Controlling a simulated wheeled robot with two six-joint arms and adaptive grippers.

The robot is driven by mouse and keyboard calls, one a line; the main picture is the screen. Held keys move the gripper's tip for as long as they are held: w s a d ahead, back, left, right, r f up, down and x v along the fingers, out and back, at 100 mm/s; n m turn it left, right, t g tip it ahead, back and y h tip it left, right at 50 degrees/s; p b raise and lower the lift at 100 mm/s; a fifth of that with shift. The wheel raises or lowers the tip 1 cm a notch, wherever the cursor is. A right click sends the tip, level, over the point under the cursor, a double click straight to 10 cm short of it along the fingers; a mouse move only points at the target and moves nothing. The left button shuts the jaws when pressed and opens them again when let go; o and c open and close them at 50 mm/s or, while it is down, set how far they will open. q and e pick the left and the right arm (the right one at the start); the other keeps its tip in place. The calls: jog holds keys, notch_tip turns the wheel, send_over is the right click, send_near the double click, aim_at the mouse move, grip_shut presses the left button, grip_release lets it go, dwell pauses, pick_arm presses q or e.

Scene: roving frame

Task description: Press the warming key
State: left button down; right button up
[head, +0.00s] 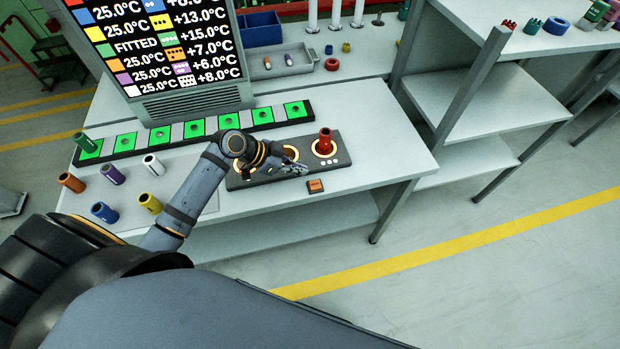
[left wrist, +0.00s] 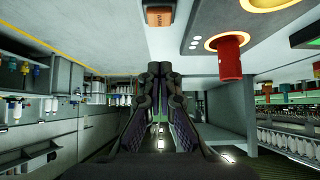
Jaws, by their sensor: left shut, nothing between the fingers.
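The key, a small orange-brown block (head: 315,186), sits on the pale bench top in front of the dark plate (head: 341,160). It also shows at the top of the left wrist view (left wrist: 159,16). A red cylinder (head: 325,142) stands upright on a glowing ring at the plate's right end. My left gripper (head: 303,170) is shut and empty over the plate's front edge, just behind and left of the key and apart from it. In the left wrist view its closed fingertips (left wrist: 160,68) show below the key. My left arm hides part of the plate and its other rings.
A row of green-lit pads (head: 197,128) runs behind the plate, below a large display (head: 160,45). Several coloured cylinders (head: 103,212) stand at the bench's left. A grey tray (head: 282,62) and blue bin (head: 261,29) are at the back. Bench right of the key is clear.

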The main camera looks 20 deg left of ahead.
aim_at(319, 183)
pick_arm(q)
jog(key=p+x, duration=0.1)
jog(key=x, duration=0.2)
jog(key=shift+w+d+f, duration=0.15)
jog(key=shift+w+d, duration=0.05)
jog(key=shift+d, duration=0.2)
notch_tip(319, 183, down, 4)
jog(key=shift+w+d+r+p, duration=0.1)
jog(key=shift+w+d+p, duration=0.1)
jog(key=shift+p, duration=0.3)
jog(key=shift+f, duration=0.4)
jog(key=shift+s+f, duration=0.1)
jog(key=shift+f, duration=0.1)
